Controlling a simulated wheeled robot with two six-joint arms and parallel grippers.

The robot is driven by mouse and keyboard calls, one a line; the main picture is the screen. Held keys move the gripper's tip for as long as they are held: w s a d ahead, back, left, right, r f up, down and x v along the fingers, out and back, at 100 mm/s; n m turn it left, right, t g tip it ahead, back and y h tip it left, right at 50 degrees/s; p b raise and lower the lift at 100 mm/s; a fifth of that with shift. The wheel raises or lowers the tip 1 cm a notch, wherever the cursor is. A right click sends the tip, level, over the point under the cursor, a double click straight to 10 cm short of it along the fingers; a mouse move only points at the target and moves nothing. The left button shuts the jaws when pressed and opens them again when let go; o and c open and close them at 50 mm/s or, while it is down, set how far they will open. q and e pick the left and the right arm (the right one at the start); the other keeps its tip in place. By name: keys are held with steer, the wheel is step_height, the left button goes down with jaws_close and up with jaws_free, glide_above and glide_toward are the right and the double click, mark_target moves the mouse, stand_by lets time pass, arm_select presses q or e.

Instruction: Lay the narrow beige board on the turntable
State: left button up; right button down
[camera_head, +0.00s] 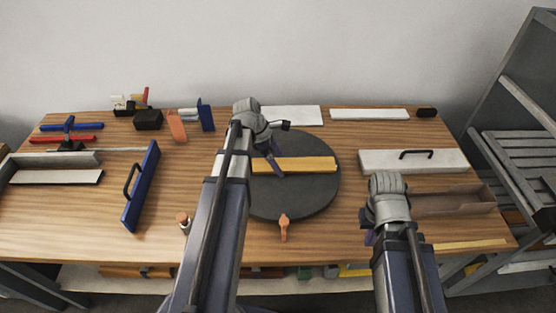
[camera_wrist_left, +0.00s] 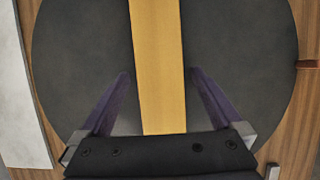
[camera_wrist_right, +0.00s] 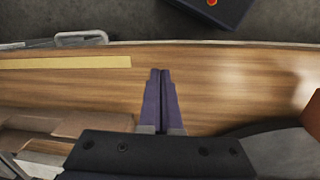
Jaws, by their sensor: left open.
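A narrow yellow-beige board (camera_head: 305,164) lies flat across the dark round turntable (camera_head: 295,203). In the left wrist view the board (camera_wrist_left: 158,60) runs up the middle, over the dark disc (camera_wrist_left: 80,60). My left gripper (camera_head: 274,162) is over the left part of the board. It is open, with one finger on each side of the board and a visible gap to both edges (camera_wrist_left: 160,78). My right gripper (camera_head: 370,238) is over the right front of the bench; its fingers are together and empty in the right wrist view (camera_wrist_right: 160,75). My left arm hides the turntable's left side.
An orange pointer (camera_head: 284,228) sits at the turntable's front edge. A white panel with a black handle (camera_head: 445,160) and a brown open tray (camera_head: 445,203) are at the right. A blue board with a handle (camera_head: 143,190) stands left. A pale yellow strip (camera_head: 472,244) lies along the front right edge.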

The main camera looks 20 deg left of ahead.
arm_select(q)
steer(key=p+v, duration=1.1)
steer(key=v, duration=0.1)
steer(key=s+d+m+y, duration=0.1)
steer(key=s+d+m, duration=0.3)
steer(key=d+m, duration=0.4)
steer(key=s+d+f+m+g+y, duration=0.1)
steer(key=s+d+m, duration=0.3)
steer(key=d+m, duration=0.5)
steer(key=s+d+m+g+y, duration=0.1)
steer(key=s+d+m+y, duration=0.2)
steer(key=d+m, duration=0.6)
steer(key=shift+s+f+m, duration=0.25)
steer(key=shift+s+m, duration=0.25)
steer(key=shift+s, duration=0.3)
